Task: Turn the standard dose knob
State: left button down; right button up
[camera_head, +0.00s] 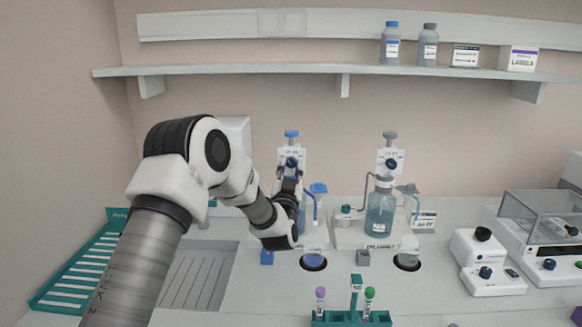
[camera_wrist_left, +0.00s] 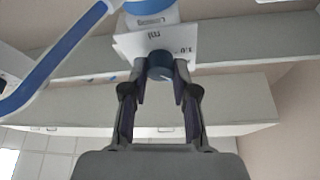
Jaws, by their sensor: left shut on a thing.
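A dispenser with a blue top (camera_head: 291,134) stands at the middle back of the bench. Its white dose plate carries a dark blue round knob (camera_head: 291,163). In the left wrist view the knob (camera_wrist_left: 159,64) is in front of the plate, marked "ml" and "1.0". My left gripper (camera_head: 290,177) reaches the knob from the front. In the left wrist view its two fingers (camera_wrist_left: 160,92) are shut on the knob's sides. The arm hides much of this dispenser's bottle. A second dispenser with a grey top (camera_head: 390,136) and its own dark knob (camera_head: 391,164) stands to the right. My right gripper is not in view.
A teal rack (camera_head: 350,317) with a purple-capped and a green-capped tube is at the front. A teal tray (camera_head: 75,272) and grey sink area (camera_head: 200,277) lie left. Instruments (camera_head: 491,264) occupy the right. A wall shelf (camera_head: 300,69) runs above.

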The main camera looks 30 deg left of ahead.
pick_arm(q)
jog(key=m+h+p, duration=0.1)
jog(key=m+h, duration=0.1)
jog(key=m, duration=0.2)
jog(key=shift+a+r, duration=0.1)
jog(key=shift+a, duration=0.05)
jog(key=m+h+p, duration=0.1)
jog(key=m+h, duration=0.1)
jog(key=m, duration=0.1)
jog(key=shift+r+m+p, duration=0.1)
jog(key=shift+m+p, duration=0.2)
jog(key=shift+m, duration=0.1)
jog(key=m+p, duration=0.1)
jog(key=m, duration=0.1)
jog(key=m+h+p, duration=0.1)
jog(key=m+p, duration=0.1)
jog(key=m, duration=0.1)
jog(key=shift+r+g+h, duration=0.1)
jog(key=shift+g+h, duration=0.2)
jog(key=shift+m+g+h+p, duration=0.35)
jog(key=shift+m+p, duration=0.55)
jog(key=shift+m, duration=0.5)
jog(key=c, duration=1)
grip_release()
jog(key=shift+a, duration=0.1)
jog(key=shift+c, duration=0.2)
jog(key=shift+o, duration=0.7)
jog(key=shift+a+f, duration=0.1)
jog(key=shift+f, duration=0.1)
jog(key=shift+s, duration=0.1)
